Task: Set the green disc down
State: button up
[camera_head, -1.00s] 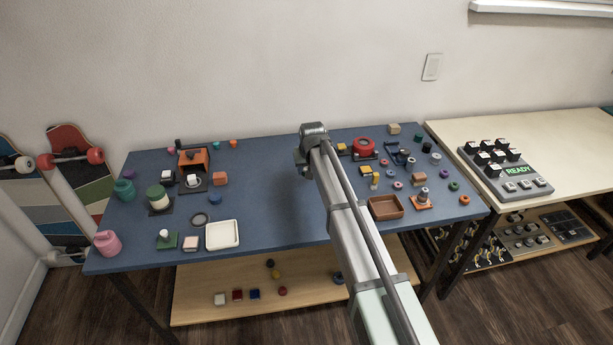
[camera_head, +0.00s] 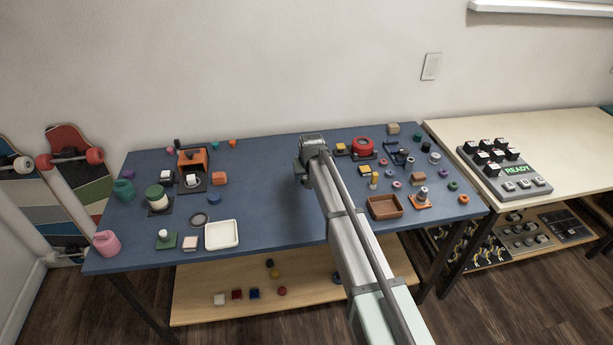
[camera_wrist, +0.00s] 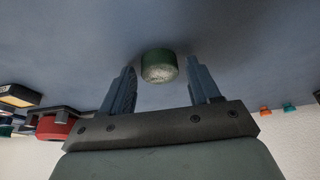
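The green disc (camera_wrist: 159,66), a short cylinder with a dark green side and a paler, speckled face, shows in the wrist view against the blue tabletop. My gripper (camera_wrist: 162,74) is open, with one finger on each side of the disc. A visible gap separates the disc from both fingers. I cannot tell whether the disc rests fully on the table. In the head view my arm hides the disc and most of the gripper, over the middle of the blue table (camera_head: 280,200).
A brown tray (camera_head: 384,207) and small coloured parts lie right of my arm. A white tray (camera_head: 222,235), a green-and-white jar (camera_head: 156,197) and an orange device (camera_head: 193,161) stand left. Bare tabletop surrounds the middle. A red round part (camera_wrist: 55,126) shows in the wrist view.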

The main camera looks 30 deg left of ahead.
jog(key=shift+o, duration=0.3)
jog(key=shift+r, duration=0.1)
jog(key=v, duration=1.1)
jog(key=shift+o, duration=0.6)
jog(key=shift+s+d+r, duration=0.15)
jog(key=shift+r, duration=0.35)
